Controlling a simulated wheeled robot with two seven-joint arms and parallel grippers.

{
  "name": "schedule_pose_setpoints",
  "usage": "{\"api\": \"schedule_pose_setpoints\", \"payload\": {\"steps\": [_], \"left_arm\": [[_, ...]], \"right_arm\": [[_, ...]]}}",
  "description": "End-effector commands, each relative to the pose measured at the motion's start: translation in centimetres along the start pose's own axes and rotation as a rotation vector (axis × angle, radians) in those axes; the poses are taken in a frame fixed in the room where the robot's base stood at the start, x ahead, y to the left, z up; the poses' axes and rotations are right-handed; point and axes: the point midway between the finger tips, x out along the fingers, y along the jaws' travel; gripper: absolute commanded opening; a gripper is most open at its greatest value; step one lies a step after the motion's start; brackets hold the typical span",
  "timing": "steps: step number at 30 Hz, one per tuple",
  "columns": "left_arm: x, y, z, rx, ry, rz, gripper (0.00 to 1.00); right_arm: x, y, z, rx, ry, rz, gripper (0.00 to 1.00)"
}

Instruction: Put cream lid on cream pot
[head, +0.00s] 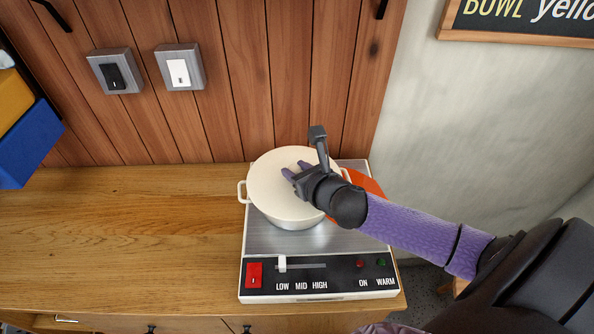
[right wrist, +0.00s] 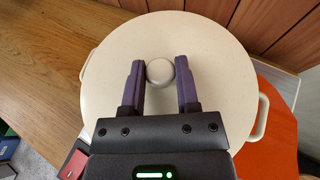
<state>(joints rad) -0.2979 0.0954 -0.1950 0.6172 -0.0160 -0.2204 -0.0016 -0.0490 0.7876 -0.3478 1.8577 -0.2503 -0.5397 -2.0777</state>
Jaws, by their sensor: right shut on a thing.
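The cream pot (head: 290,222) stands on the hot plate, with a side handle showing at its left. The cream lid (head: 272,178) lies flat over the pot's mouth and covers it. I cannot tell whether it rests fully on the rim or sits slightly above it. My right gripper (head: 296,171) is over the lid, coming in from the right. In the right wrist view its two purple fingers (right wrist: 160,68) are shut on the lid's round, pale knob (right wrist: 160,73). The lid (right wrist: 205,85) fills the middle of that view. My left gripper is not in view.
The hot plate (head: 290,239) has a front panel with a red switch, a slider and lamps. An orange disc (head: 370,184) lies right of the pot, partly hidden. A blue box (head: 28,143) is at far left. The wooden counter (head: 130,230) left of the pot is clear.

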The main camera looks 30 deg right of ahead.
Motion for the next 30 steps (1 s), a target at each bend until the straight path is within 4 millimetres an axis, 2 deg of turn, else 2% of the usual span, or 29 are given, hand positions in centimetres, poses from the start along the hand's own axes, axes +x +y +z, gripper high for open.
{"api": "schedule_pose_setpoints", "payload": {"steps": [1,2,6,7,17,20,27,30], "left_arm": [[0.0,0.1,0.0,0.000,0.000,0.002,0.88],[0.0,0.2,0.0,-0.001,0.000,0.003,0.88],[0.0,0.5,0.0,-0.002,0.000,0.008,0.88],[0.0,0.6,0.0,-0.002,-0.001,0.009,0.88],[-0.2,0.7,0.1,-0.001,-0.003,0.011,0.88],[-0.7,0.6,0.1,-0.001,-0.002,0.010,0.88],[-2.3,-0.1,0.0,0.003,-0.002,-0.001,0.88],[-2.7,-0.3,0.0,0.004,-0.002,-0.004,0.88]], "right_arm": [[0.0,0.0,0.0,0.000,-0.001,0.000,0.00],[0.0,0.0,-0.1,0.000,0.000,0.000,0.42],[0.0,0.0,0.0,0.001,0.000,0.000,0.71],[0.0,0.0,0.0,0.001,0.000,0.000,0.75],[-0.4,0.0,0.1,0.000,0.000,0.001,0.75],[-2.0,0.0,0.1,-0.001,0.002,0.002,0.75],[-8.3,0.0,0.2,0.000,0.004,0.002,0.75],[-10.2,0.0,0.2,0.002,0.002,0.002,0.75]]}}
